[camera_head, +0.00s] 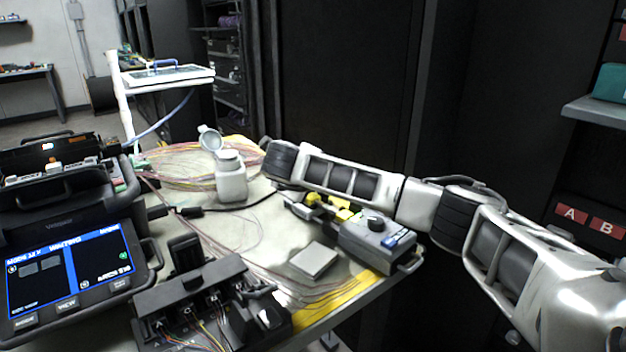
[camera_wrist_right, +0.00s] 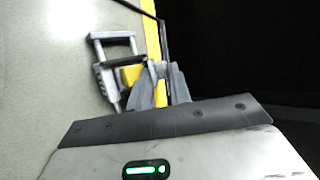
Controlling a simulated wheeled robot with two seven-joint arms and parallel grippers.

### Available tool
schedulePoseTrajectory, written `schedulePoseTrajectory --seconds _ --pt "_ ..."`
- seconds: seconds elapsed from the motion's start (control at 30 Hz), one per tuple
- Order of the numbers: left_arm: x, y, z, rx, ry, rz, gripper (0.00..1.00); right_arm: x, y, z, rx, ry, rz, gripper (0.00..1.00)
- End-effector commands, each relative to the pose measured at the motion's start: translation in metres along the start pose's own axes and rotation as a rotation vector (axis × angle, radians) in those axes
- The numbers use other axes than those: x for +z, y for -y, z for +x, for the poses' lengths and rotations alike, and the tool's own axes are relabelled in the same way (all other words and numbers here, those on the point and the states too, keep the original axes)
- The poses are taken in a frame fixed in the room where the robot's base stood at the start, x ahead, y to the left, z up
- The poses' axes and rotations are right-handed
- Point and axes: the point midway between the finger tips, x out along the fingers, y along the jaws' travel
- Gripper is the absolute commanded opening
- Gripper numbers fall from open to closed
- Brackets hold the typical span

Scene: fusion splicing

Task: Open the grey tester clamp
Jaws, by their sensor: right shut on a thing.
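The grey tester clamp (camera_wrist_right: 107,62) shows in the right wrist view as a grey frame with a yellow part (camera_wrist_right: 131,75) beside it. It lies at the table's yellow-striped edge. My right gripper (camera_wrist_right: 160,72) is at the clamp's right side, its grey fingers shut on a part of it; the exact grip point is hard to make out. In the head view my right arm reaches in from the right, and grey and yellow parts (camera_head: 318,200) show just below its wrist. The grey tester box (camera_head: 378,240) with a black knob stands beside them. My left gripper is not in view.
A white bottle (camera_head: 231,180) with an open lid stands left of my wrist. A fusion splicer (camera_head: 75,265) and a black fixture (camera_head: 205,305) fill the left front. A small grey block (camera_head: 314,260) lies mid-table. Loose fibres and a black cable cross the tabletop (camera_head: 265,225).

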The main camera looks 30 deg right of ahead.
Motion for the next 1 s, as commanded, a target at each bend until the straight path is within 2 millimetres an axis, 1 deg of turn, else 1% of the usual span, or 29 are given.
schedulePoseTrajectory --seconds 0.17,0.37,0.5,0.7,1.0 --pt "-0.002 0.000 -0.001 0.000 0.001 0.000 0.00 0.000 0.005 0.000 0.044 -0.001 0.018 0.00" --pt "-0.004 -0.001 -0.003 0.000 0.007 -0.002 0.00 -0.001 0.014 0.002 0.156 0.000 0.068 0.00" --pt "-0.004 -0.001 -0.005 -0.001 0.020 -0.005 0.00 -0.002 0.022 0.004 0.269 -0.002 0.116 0.00" --pt "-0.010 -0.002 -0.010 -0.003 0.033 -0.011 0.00 -0.004 0.033 0.009 0.446 -0.002 0.189 0.00" --pt "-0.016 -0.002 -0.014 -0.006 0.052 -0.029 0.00 -0.009 0.044 0.021 0.683 -0.002 0.289 0.00"
